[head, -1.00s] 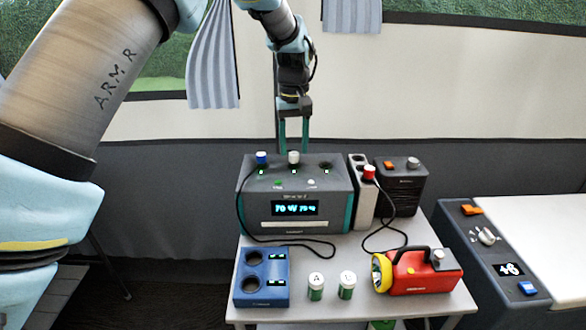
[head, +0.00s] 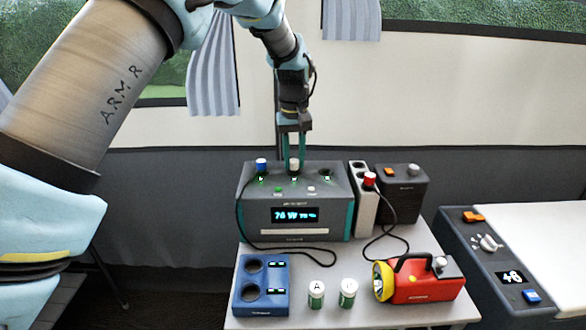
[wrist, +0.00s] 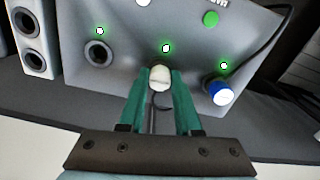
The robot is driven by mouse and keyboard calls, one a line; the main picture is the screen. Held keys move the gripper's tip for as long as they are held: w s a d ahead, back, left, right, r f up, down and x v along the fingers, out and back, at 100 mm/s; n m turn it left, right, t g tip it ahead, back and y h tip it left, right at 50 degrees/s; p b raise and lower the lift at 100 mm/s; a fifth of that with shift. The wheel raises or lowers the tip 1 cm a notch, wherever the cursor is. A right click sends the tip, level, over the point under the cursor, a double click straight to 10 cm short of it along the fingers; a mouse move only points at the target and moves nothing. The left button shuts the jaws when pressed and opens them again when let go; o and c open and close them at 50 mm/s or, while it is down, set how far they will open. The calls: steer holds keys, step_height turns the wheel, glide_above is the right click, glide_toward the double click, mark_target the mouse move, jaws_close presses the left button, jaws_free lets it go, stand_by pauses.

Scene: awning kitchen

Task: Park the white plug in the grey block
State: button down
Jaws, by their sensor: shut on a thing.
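The white plug (head: 294,164) stands at the middle socket of the dark grey power station (head: 341,190), between a blue plug (head: 262,162) on the left and an empty socket (head: 327,170) on the right. My gripper (head: 295,160) points down from above, shut on the white plug. The wrist view shows the plug's pale top (wrist: 160,79) between the two green fingers; whether it is fully seated I cannot tell. The light grey block (head: 362,215) stands right of the station, with a red plug (head: 369,179) in it. The wrist view shows empty holes in the block (wrist: 48,44).
A dark box (head: 404,192) stands right of the block. A black cord runs across the table. A blue two-hole block (head: 261,285), two green jars (head: 316,293) (head: 348,292) and a red flashlight (head: 420,280) fill the table's front.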

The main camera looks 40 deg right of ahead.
mark_target(294, 160)
steer(key=shift+r, duration=0.2)
stand_by(0.5)
steer(key=shift+r+p, duration=1.45)
steer(key=shift+r, duration=0.2)
steer(key=shift+r+p, duration=0.2)
steer(key=shift+p, duration=0.15)
steer(key=r+p, duration=0.2)
steer(key=r, duration=0.1)
steer(key=shift+s+d+p, duration=0.15)
steer(key=shift+d+p, duration=0.05)
steer(key=shift+p, duration=0.1)
steer(key=s+d+f+p, duration=0.1)
steer(key=s+d, duration=0.3)
steer(key=s+d+f+p, duration=0.1)
steer(key=s+d+p, duration=0.1)
steer(key=s+d, duration=0.2)
steer(key=s+d+f+p, duration=0.1)
steer(key=s+d+f, duration=0.1)
steer(key=s+d, duration=0.2)
steer(key=shift+s+d, duration=0.25)
steer(key=shift+s, duration=0.05)
steer(key=shift+f+b, duration=0.45)
steer(key=shift+f, duration=1.15)
stand_by(1.2)
